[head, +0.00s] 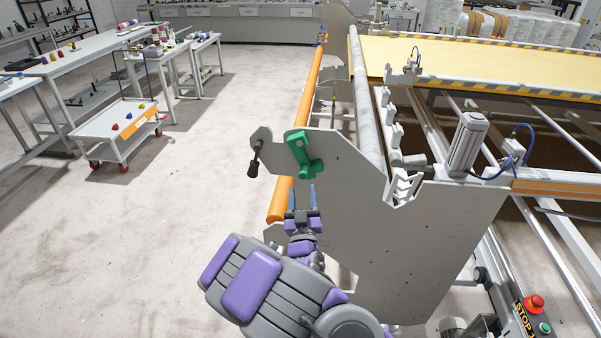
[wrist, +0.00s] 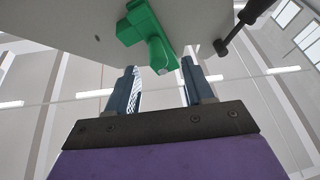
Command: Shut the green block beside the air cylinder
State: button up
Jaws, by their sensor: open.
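The green block (head: 304,158) sits on the upper part of the grey side plate (head: 370,200), with a peg-like arm sticking out at its lower end. In the wrist view, the green block (wrist: 142,25) shows at the top, its lower end just beyond the fingers. My gripper (head: 302,190) is open, just below the block in the head view. In the wrist view, my gripper (wrist: 160,75) has nothing between its two blue fingers. Whether a finger touches the block is hard to tell. The grey air cylinder (head: 467,143) stands to the right, with a blue hose.
A black-knobbed lever (head: 254,163) is left of the block; its knob (wrist: 221,48) is at upper right in the wrist view. An orange roller (head: 300,130) runs behind the plate. A white cart (head: 115,125) stands far left.

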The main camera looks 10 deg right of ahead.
aim_at(303, 165)
jog(key=x, duration=0.3)
jog(key=b+x, duration=0.1)
jog(key=x, duration=0.2)
jog(key=shift+w+d+r, duration=0.1)
jog(key=shift+w+d, duration=0.2)
jog(key=shift+w, duration=0.05)
jog(key=shift+w+a+r, duration=0.15)
jog(key=shift+w+r, duration=0.1)
jog(key=shift+w, duration=0.25)
jog(key=shift+w+d+r, duration=0.1)
jog(key=shift+w+d, duration=0.2)
jog(key=shift+d, duration=0.05)
jog(key=shift+c, duration=0.5)
jog(key=shift+a, duration=0.15)
grip_shut()
